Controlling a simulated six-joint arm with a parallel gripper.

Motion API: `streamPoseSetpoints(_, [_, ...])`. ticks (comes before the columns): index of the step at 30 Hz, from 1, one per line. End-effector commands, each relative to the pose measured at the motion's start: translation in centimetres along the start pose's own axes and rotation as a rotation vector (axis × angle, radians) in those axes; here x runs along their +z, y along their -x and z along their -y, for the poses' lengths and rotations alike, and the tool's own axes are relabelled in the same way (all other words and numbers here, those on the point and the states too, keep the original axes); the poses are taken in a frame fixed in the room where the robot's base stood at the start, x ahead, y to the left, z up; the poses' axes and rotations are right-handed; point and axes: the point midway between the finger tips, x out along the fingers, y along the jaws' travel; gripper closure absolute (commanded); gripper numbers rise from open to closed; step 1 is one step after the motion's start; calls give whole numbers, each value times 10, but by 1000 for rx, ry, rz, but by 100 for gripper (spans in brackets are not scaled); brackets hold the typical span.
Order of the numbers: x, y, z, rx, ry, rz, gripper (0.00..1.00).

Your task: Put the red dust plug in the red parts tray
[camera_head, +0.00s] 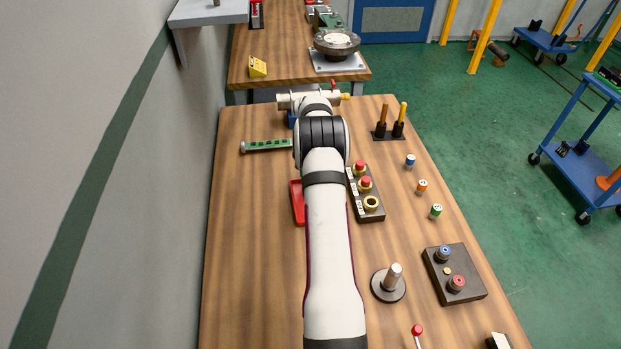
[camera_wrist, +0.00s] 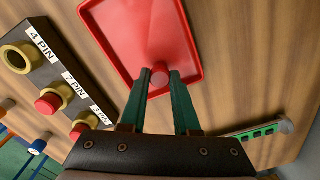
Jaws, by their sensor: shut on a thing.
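In the wrist view the red dust plug (camera_wrist: 160,75) is between the tips of my gripper's green fingers (camera_wrist: 160,80). My gripper is shut on it. The red parts tray (camera_wrist: 121,20) lies behind the plug in that view, and the plug appears over its floor near the lower rim. I cannot tell how high the plug is or whether it touches the tray. In the head view only the left part of the tray (camera_head: 297,205) shows beside my arm. My arm hides the plug and my gripper there.
A dark socket block (camera_head: 367,194) stands right of the tray, with red caps on two sockets and one open yellow ring. A green-topped strip (camera_head: 266,146) lies at the left. A post on a round base (camera_head: 389,284) and a dark plug board (camera_head: 454,275) are nearer.

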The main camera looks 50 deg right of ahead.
Motion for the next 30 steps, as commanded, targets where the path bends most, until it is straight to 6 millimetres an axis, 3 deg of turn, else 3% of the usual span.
streamPoseSetpoints(5, [0,-2,0,0,0,1,100])
streamPoseSetpoints(6, [0,-3,0,0,0,0,68])
streamPoseSetpoints(11, [0,-2,0,0,0,0,40])
streamPoseSetpoints(21, [0,5,0,0,0,-1,40])
streamPoseSetpoints(30, [-1,85,0,-1,0,-4,40])
